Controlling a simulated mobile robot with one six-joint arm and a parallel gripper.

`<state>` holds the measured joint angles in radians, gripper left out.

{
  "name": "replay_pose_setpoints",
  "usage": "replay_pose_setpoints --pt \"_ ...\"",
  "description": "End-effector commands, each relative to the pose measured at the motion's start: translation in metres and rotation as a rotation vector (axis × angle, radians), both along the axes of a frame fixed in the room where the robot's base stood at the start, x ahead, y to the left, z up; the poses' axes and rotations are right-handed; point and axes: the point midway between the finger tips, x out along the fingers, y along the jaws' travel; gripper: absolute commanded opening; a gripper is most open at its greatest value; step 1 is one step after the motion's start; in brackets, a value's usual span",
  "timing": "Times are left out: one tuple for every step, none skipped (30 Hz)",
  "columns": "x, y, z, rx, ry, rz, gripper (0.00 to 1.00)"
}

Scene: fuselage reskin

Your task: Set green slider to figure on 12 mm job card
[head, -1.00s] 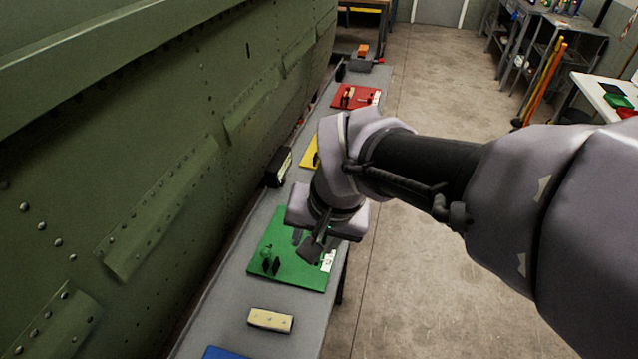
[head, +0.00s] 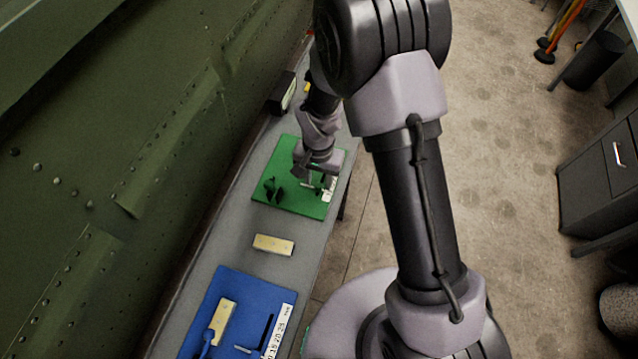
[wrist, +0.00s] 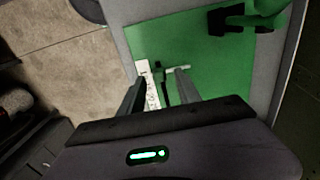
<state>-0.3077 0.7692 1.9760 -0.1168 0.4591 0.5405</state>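The green board (head: 290,200) lies on the grey bench; it also shows in the wrist view (wrist: 220,65). A white marked strip (wrist: 148,82) runs along its edge, its figures too small to read. A small dark piece (wrist: 159,66) and a light bar (wrist: 178,69) lie beside the strip, near the fingertips; I cannot tell which is the slider. My gripper (wrist: 160,77) is open, its fingers apart over the strip side of the board; in the head view it hangs over the board (head: 318,182). No readable 12 mm job card shows.
Black fittings (head: 273,189) stand on the green board's left part. A cream block (head: 273,244) lies on the bench before it. A blue board (head: 240,310) with a numbered strip lies nearer. The green fuselage wall (head: 110,150) borders the bench; floor is on the right.

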Motion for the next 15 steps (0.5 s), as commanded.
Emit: replay_pose_setpoints --pt "0.0 0.0 -0.009 0.0 0.002 -0.001 0.4" --pt "0.0 0.0 -0.013 0.0 0.002 0.0 0.4" --pt "0.0 0.0 -0.016 0.0 0.0 0.0 0.4" --pt "0.0 0.0 -0.018 0.0 0.0 0.0 0.4" --pt "0.0 0.0 -0.02 0.0 0.0 0.0 0.4" --pt "0.0 0.0 -0.022 0.0 0.001 0.0 0.4" --pt "0.0 0.0 -0.023 0.0 0.0 0.0 0.4" --pt "0.0 0.0 -0.024 0.0 0.0 0.0 0.4" --pt "0.0 0.0 -0.024 0.0 0.0 0.0 0.4" --pt "0.0 0.0 -0.024 0.0 0.0 0.0 0.4" --pt "0.0 0.0 -0.024 0.0 0.0 0.0 0.4" --pt "0.0 0.0 -0.024 0.0 0.0 0.0 0.4" --pt "0.0 0.0 -0.024 0.0 0.0 0.0 0.4" --pt "0.0 0.0 -0.024 0.0 0.0 0.0 0.4" --pt "0.0 0.0 -0.023 0.0 0.0 0.0 0.38"
